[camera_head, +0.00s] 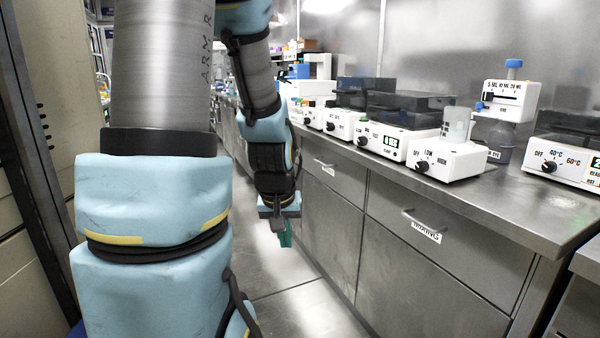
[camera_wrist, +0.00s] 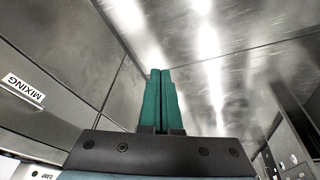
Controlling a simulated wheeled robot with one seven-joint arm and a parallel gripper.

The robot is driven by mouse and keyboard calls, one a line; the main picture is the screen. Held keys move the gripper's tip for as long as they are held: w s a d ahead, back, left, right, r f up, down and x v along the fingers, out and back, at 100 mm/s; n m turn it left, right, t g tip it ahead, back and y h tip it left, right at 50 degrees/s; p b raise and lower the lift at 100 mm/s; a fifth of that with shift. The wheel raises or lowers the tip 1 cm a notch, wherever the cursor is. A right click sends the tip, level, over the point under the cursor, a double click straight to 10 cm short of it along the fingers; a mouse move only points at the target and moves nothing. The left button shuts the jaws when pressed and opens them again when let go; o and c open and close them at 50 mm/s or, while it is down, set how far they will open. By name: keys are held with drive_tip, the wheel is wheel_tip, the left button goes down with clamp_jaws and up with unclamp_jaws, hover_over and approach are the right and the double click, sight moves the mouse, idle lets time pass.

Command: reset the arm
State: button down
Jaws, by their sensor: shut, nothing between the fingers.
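My arm, grey and light blue, fills the left and middle of the head view. My gripper (camera_head: 285,233) hangs at its end, pointing down in front of the cabinet fronts and over the floor. In the wrist view its two green fingers (camera_wrist: 160,72) lie together, side by side, with nothing visible between them. The gripper is apart from the bench and the cabinets.
A steel bench (camera_head: 520,206) runs along the right with a white stirrer (camera_head: 448,163), a dispenser bottle (camera_head: 507,110) and several other devices on it. Below is a drawer labelled MIXING (camera_head: 424,231). The floor (camera_head: 300,300) under the gripper is clear. A beige cabinet (camera_head: 60,80) stands at the left.

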drive_tip(key=s+a+r+g, duration=0.2)
drive_tip(key=s+a, duration=0.1)
drive_tip(key=s, duration=0.3)
wheel_tip(320, 180, up, 18)
drive_tip(key=p, duration=1.8)
drive_tip(key=shift+a+r+m+y+p, duration=0.2)
drive_tip(key=shift+a+m+y+p, duration=0.1)
drive_tip(key=shift+m, duration=0.1)
